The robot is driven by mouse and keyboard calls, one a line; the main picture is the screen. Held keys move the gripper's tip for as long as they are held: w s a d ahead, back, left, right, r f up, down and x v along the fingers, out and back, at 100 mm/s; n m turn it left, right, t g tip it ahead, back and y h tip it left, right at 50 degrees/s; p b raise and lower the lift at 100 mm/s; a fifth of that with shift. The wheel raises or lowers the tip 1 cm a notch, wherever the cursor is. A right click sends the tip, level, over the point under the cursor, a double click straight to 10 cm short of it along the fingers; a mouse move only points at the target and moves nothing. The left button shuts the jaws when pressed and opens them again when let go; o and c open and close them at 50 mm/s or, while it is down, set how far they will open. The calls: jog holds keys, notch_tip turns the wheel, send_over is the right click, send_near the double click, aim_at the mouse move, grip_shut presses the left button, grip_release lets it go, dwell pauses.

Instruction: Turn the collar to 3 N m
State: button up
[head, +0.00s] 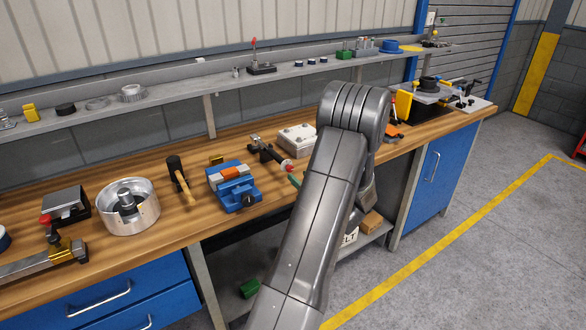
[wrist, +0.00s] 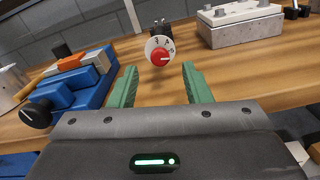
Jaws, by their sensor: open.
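The collar (wrist: 153,42) is a white round dial face with a red centre (wrist: 160,57), facing me in the wrist view. The figures 3, 4 and 5 show along its upper right, and a pale mark on the red centre points right, just below the 5. In the head view the dark tool with its red end (head: 288,166) lies on the bench. My gripper (wrist: 160,72) is open, with its green fingers apart on either side of the collar's line and nothing between them. The collar appears beyond the fingertips. In the head view my arm hides most of the gripper.
A blue vise (wrist: 72,85) stands close left of my gripper, with a black knob. A pale box (wrist: 240,28) stands behind to the right. On the wooden bench (head: 180,222) a hammer (head: 180,180) and a metal housing (head: 128,215) lie farther left.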

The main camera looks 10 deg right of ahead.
aim_at(291, 169)
jog(key=x, duration=0.5)
jog(key=shift+p, duration=0.4)
grip_shut()
